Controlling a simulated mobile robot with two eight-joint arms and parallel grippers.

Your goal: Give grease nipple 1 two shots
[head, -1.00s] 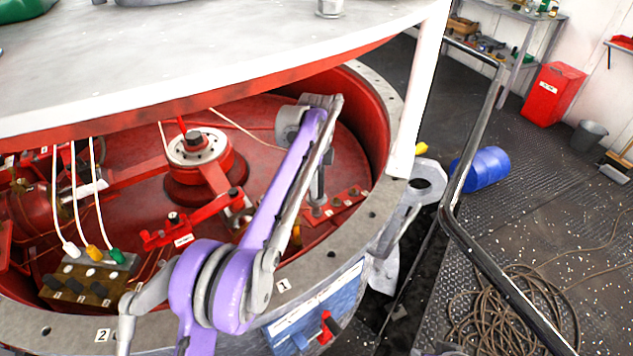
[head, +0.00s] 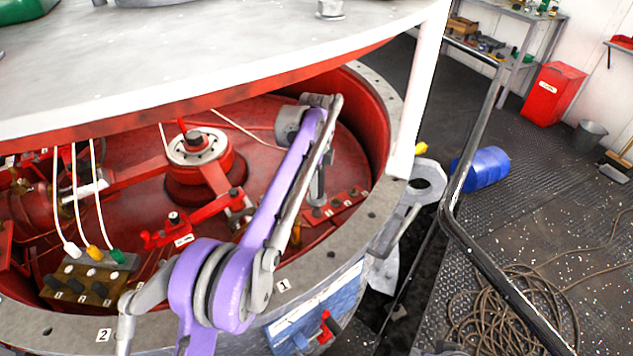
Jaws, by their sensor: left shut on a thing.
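A red strip (head: 345,205) with several small dark fittings and white tags lies on the red floor inside the round housing. The tags are too small to read, so I cannot tell which fitting is grease nipple 1. My left gripper (head: 317,195) points down at the left end of this strip, below the purple arm. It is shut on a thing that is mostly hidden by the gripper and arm. I cannot tell whether that thing touches a fitting. My right gripper is not in view.
The housing rim (head: 325,262) runs round the front, and a white-topped cover (head: 220,60) hangs over the opening. A brass block (head: 85,280) with three hoses sits at left. A dark handrail (head: 470,245) stands at right, with coiled rope (head: 510,310) beyond.

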